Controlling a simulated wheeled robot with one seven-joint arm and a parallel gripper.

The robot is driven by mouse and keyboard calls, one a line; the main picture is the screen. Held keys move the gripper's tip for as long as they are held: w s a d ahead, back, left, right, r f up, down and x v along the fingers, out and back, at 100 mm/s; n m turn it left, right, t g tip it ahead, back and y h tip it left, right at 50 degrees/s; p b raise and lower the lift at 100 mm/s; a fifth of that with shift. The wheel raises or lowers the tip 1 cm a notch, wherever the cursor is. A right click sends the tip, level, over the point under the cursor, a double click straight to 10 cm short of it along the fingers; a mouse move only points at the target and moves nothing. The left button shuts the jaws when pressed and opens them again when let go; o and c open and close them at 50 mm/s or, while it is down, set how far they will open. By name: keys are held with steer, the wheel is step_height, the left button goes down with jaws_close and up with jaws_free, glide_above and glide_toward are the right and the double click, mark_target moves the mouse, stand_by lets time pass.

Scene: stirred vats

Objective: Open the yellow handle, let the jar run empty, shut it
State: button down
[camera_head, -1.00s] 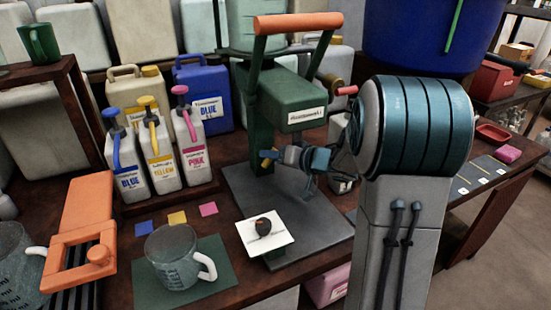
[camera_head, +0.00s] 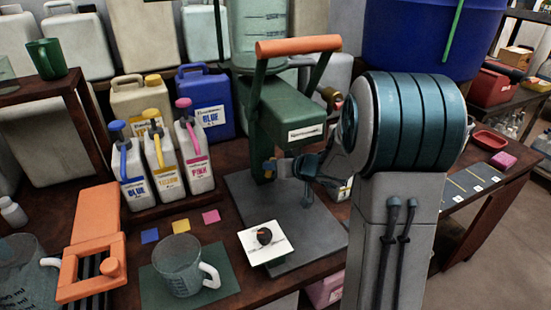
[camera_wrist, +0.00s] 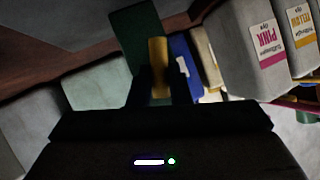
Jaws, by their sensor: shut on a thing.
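The clear graduated jar (camera_head: 258,38) sits on top of a green stand (camera_head: 285,110) with an orange crossbar; only its lower part is in the head view. The yellow handle (camera_wrist: 158,52) is between my two dark fingers in the wrist view. My gripper (camera_head: 274,167) is shut on it, at the stand's lower front, above the grey base plate. It also shows in the wrist view (camera_wrist: 161,82). In the head view my fingers mostly hide the handle. A clear measuring jug (camera_head: 180,265) with a white grip stands on a green mat. I cannot tell the jar's liquid level.
Pump bottles labelled blue (camera_head: 131,180), yellow (camera_head: 163,165) and pink (camera_head: 195,158) stand left of the stand. A white tile (camera_head: 266,243) with a dark knob lies on the base plate's front. An orange-handled device (camera_head: 92,245) is at left.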

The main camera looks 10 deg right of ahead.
steer(key=shift+a+n+h, duration=0.1)
steer(key=shift+n+h, duration=0.2)
steer(key=c, duration=1.3)
jaws_free()
steer(key=shift+c, duration=0.2)
steer(key=p+v, duration=0.4)
steer(key=v, duration=1)
